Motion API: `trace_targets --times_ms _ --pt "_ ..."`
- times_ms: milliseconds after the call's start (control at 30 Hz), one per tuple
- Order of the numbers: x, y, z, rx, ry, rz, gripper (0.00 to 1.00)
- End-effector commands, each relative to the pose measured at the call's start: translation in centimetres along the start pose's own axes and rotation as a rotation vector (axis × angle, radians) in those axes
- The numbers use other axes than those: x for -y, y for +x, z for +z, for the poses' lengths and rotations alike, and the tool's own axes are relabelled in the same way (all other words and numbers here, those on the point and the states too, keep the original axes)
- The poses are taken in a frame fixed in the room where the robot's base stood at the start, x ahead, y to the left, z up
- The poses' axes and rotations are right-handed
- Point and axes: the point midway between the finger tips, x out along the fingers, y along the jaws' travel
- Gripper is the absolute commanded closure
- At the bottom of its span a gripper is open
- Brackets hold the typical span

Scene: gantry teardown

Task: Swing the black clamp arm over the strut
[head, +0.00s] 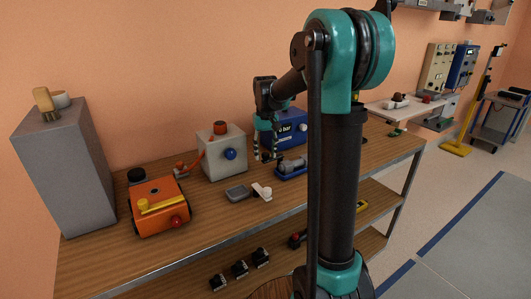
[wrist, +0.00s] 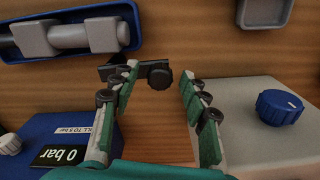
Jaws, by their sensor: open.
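The grey strut (wrist: 72,36) lies in grey holders on a blue cradle (wrist: 135,12) at the top left of the wrist view; the cradle also shows on the bench in the head view (head: 292,175). The black clamp arm (wrist: 145,68), with a round black knob at its end, sticks out beside the cradle's near edge, clear of the strut. My gripper (wrist: 160,75) is open and empty, its green-and-white fingers either side of the knob in the picture. The left finger partly covers the arm. I cannot tell whether they touch. In the head view my gripper (head: 266,156) points down above the bench.
A blue box with a "0 bar" display (wrist: 65,155) and a grey box with a blue knob (wrist: 250,110) flank my gripper. An orange machine (head: 160,205) and a grey device (head: 240,193) share the wooden bench (head: 110,262). Several black parts lie below.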

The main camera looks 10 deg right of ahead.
Motion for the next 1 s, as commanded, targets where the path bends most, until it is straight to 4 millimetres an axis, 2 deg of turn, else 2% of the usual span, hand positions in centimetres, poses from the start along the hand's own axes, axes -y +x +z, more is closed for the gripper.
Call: trace_targets --times_ms 267,633,1000 --pt "0.0 0.12 0.0 0.0 0.0 0.0 0.55" --pt "0.0 0.11 0.01 0.0 0.0 0.0 1.0" --pt "-0.01 0.1 0.06 0.0 -0.006 0.0 1.0"
